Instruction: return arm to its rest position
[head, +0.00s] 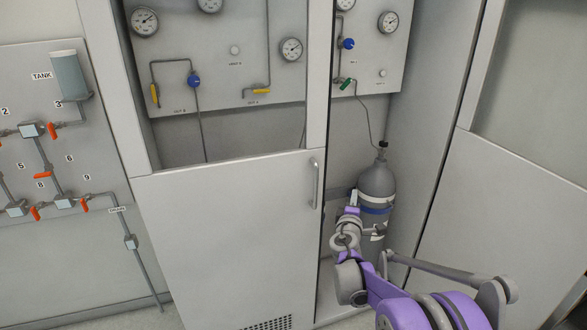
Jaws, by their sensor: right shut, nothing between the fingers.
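My right arm (375,285), purple and grey, comes in from the bottom right. It reaches forward toward the opening of the cabinet. My right gripper (353,200) is at its end, small in the view, and shut with nothing in it. My left gripper is not in view.
A cabinet door (230,235) with a vertical handle (315,184) stands left of my gripper. Another door (510,215) is at the right. Gauges, a blue valve (348,44) and a green valve (348,84) sit on the back panel. A pipe panel (95,150) is at the left.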

